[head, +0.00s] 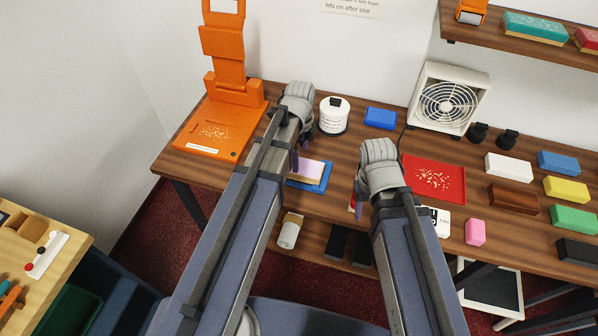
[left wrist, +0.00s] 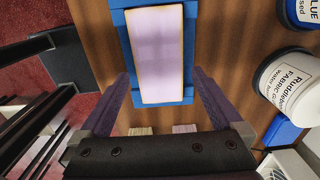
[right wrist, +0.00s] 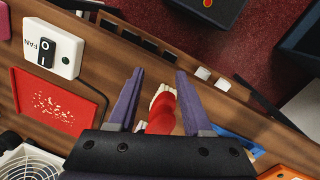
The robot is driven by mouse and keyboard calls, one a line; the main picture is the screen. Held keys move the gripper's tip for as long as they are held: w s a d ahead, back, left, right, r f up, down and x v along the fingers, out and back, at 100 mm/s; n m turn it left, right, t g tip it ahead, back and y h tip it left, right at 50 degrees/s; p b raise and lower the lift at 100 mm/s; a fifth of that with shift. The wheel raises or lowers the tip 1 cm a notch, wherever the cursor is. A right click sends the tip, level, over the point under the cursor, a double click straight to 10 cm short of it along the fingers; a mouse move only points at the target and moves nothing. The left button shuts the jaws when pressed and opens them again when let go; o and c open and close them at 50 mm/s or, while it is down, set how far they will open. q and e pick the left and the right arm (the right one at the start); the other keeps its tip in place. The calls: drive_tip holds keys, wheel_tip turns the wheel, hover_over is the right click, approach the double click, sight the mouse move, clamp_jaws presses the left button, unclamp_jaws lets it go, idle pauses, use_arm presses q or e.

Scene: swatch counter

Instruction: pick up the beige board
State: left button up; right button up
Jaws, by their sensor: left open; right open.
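The board (head: 309,170) has a pale lilac top with thin beige edges, and lies on a blue tray (head: 322,184) on the wooden counter. It also shows in the left wrist view (left wrist: 158,55), lying flat on the blue tray (left wrist: 117,18). My left gripper (head: 298,160) is open and above the board; its fingers stand either side of the board's lower part in the left wrist view, apparently not touching it.
An orange stand (head: 215,125) is at the left, a white pot (head: 333,117) and a blue block (head: 380,118) behind. A fan (head: 446,98), a red tray (head: 433,176) and several coloured blocks occupy the right. The counter's front edge lies close to the blue tray.

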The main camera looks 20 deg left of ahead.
use_arm(q)
drive_tip(key=shift+s+a+f+b, duration=0.1)
drive_tip(key=shift+f+b, duration=2.5)
drive_tip(key=shift+f, duration=0.05)
drive_tip(key=shift+r, duration=0.1)
drive_tip(key=c, duration=1.2)
wheel_tip(320, 180, up, 10)
drive_tip(key=p, duration=1)
